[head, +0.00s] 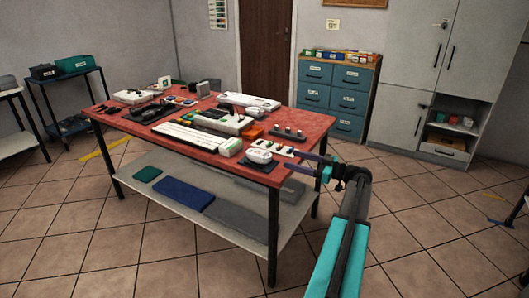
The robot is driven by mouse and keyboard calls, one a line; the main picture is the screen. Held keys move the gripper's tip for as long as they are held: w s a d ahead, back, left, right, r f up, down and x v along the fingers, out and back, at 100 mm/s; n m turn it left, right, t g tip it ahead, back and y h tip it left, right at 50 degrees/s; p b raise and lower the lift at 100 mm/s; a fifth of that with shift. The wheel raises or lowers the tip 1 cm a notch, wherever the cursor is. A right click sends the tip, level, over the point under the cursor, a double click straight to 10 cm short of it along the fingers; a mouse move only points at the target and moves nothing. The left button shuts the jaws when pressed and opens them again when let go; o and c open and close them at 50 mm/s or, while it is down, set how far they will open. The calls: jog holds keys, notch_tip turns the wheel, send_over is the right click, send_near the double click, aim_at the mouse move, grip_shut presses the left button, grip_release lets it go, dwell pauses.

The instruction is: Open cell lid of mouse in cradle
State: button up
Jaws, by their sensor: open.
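A small white rounded device (262,149), which may be the mouse in its cradle, sits at the front right corner of the red table (118,131). A dark base or pad shows under its front edge. It is too small for me to make out a cell lid. My gripper (291,161) is open at the table's right front edge, with its fingers pointing left toward this device. The fingers look apart from it and hold nothing that I can see.
A white keyboard (186,138) lies left of the white device. A dark block with several pegs (288,134) stands behind it. More devices crowd the table. A lower shelf (247,222) holds flat mats. The tiled floor at the right is mostly free.

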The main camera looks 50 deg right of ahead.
aim_at(266, 152)
jog(key=p+x, duration=0.1)
jog(key=x, duration=1.3)
jog(key=shift+s+a, duration=0.1)
